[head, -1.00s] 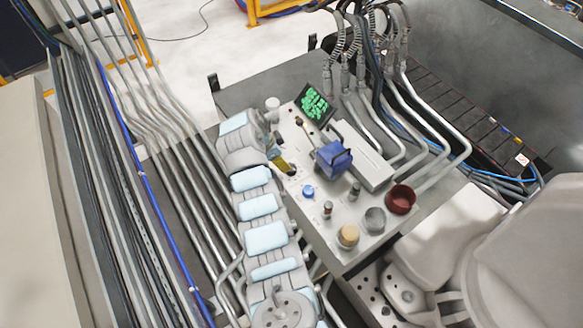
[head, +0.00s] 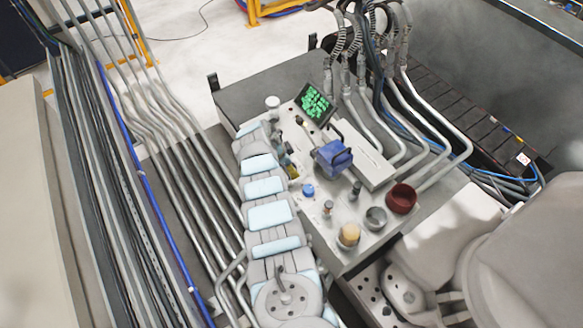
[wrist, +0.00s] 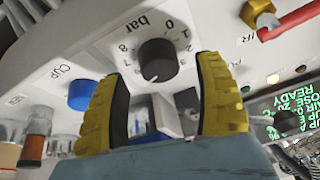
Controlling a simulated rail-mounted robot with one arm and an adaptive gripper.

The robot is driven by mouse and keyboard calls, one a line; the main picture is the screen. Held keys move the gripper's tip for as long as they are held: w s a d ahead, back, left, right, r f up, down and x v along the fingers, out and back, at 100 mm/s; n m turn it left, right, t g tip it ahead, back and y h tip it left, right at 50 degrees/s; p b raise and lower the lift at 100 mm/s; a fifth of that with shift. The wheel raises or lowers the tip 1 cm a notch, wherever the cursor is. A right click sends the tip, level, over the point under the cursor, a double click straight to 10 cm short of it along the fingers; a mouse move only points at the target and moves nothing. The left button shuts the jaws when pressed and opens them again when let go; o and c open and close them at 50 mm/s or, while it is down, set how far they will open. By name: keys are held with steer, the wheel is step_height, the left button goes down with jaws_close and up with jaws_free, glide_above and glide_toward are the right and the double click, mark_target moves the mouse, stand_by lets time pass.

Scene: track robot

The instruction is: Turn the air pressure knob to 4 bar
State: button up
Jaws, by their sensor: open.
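The black air pressure knob (wrist: 158,60) is on the white panel in the wrist view. Its dial says "bar", with 0, 1 and 2 at the upper right and 7 and 8 at the left. The knob's white mark points down; I cannot read which number it meets. My gripper (wrist: 161,70) is open, with one yellow-and-black finger low on each side of the knob in the picture. I cannot tell whether either touches it. In the head view my gripper (head: 290,169) is at the panel, mostly hidden by my arm, and the knob is not visible.
A blue "CUP" button (wrist: 82,94) is left of the knob. A red-handled lever (wrist: 295,20) and a green-text screen (wrist: 290,112) are at the right. In the head view, a blue box (head: 333,158), a red cup (head: 401,198) and a grey cup (head: 375,218) stand on the bench.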

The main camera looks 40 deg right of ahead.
steer(key=shift+b+x, duration=0.5)
steer(key=shift+x, duration=0.65)
steer(key=shift+a, duration=0.1)
steer(key=c, duration=1.2)
